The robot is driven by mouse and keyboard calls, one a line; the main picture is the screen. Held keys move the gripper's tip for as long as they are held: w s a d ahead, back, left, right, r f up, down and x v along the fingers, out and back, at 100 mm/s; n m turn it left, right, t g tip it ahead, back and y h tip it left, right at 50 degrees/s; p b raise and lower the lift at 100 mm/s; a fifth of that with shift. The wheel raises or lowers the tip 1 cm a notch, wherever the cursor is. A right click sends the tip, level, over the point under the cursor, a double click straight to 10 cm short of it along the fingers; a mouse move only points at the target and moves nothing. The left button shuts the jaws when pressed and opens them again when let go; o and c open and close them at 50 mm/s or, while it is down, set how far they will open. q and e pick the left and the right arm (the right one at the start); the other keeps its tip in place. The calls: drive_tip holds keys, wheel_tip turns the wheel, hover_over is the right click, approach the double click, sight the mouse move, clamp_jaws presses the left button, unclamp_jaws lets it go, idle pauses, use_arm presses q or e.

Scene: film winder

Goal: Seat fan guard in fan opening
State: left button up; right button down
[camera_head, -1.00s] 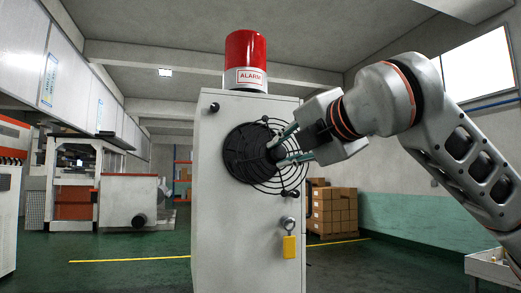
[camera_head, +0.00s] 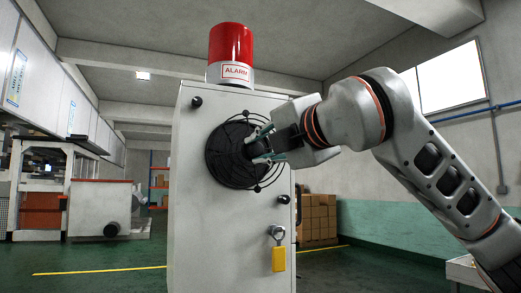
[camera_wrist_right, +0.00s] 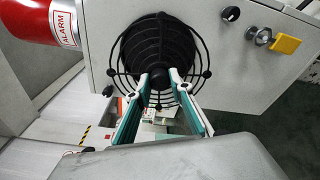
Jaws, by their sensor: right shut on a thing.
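The fan guard (camera_head: 268,180) is a black round wire grille with concentric rings. My right gripper (camera_head: 258,150) is shut on its middle, and its teal-lined fingers (camera_wrist_right: 159,84) close at the hub in the right wrist view. The guard is in front of the dark round fan opening (camera_head: 222,157) on the face of the grey cabinet (camera_head: 195,240). In the head view the guard sits slightly right of the opening, overlapping most of it. In the wrist view it sits a little lower than the opening (camera_wrist_right: 160,30). I cannot tell whether they touch. My left gripper is not in view.
A red alarm lamp (camera_head: 230,45) stands on top of the cabinet. Black knobs stick out around the opening, and a key with a yellow tag (camera_head: 278,258) hangs below. Cardboard boxes (camera_head: 318,220) are stacked behind at the right.

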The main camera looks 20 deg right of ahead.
drive_tip(key=shift+w+a+r, duration=0.1)
drive_tip(key=shift+w+r, duration=0.05)
drive_tip(key=shift+w, duration=2.2)
drive_tip(key=shift+w, duration=0.15)
drive_tip(key=shift+w, duration=1.05)
drive_tip(key=c, duration=1.7)
unclamp_jaws()
drive_tip(key=s, duration=0.4)
drive_tip(key=s+d, duration=0.1)
drive_tip(key=s, duration=0.6)
drive_tip(key=shift+s+d+r, duration=0.25)
drive_tip(key=shift+s+d, duration=0.1)
drive_tip(key=shift+s, duration=0.05)
